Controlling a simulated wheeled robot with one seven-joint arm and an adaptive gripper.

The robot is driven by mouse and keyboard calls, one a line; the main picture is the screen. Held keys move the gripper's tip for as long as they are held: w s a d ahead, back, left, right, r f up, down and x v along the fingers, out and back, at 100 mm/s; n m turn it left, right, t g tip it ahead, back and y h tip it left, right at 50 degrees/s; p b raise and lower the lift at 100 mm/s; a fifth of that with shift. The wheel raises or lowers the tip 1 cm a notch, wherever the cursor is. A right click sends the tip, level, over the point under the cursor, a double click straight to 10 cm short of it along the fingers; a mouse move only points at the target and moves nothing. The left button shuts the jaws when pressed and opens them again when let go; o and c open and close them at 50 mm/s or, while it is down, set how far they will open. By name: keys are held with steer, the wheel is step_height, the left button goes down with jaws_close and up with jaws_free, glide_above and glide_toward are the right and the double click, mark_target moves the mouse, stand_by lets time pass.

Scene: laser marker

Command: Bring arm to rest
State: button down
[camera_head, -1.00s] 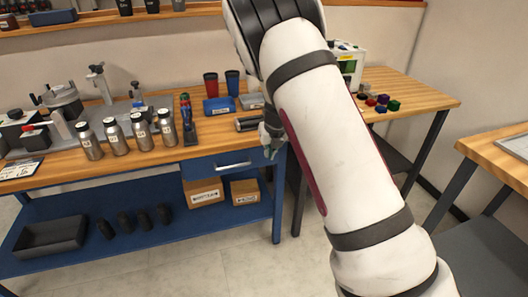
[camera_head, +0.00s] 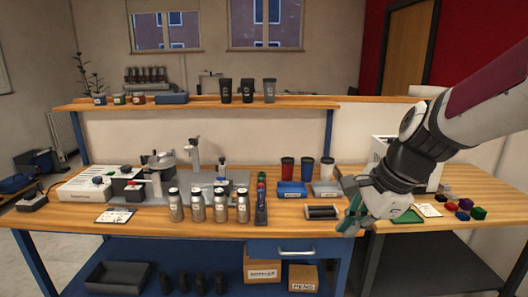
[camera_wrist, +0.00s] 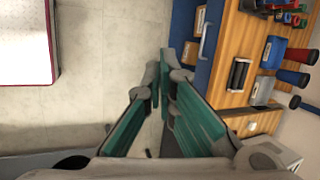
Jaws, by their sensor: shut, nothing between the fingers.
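My gripper (camera_head: 352,217) is at the right in the head view, in front of the front edge of the workbench, where the two table tops meet. My white arm reaches down to it from the upper right. In the wrist view my gripper (camera_wrist: 160,82) shows two green-padded fingers with their tips close together. Nothing shows between them. Part of the white machine (camera_head: 378,150) on the right table is hidden behind my wrist.
The workbench (camera_head: 150,222) holds several metal bottles (camera_head: 198,207), a dark roller-like item (camera_head: 321,212), cups (camera_head: 307,168) and a blue bin (camera_head: 292,190). Small coloured blocks (camera_head: 465,204) lie on the right table. Floor is open below the gripper in the wrist view (camera_wrist: 100,80).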

steer(key=s+d+r+n+h+p, duration=0.1)
steer(key=s+r+n+p, duration=0.1)
steer(key=s+n, duration=0.6)
steer(key=s+d+r+n+h+p, duration=0.1)
steer(key=s+r+n, duration=0.3)
steer(key=s+n, duration=0.4)
steer(key=s+p, duration=0.1)
steer(key=s, duration=0.6)
steer(key=shift+s+r+h, duration=0.3)
steer(key=shift+s+h, duration=0.05)
steer(key=shift+h, duration=0.05)
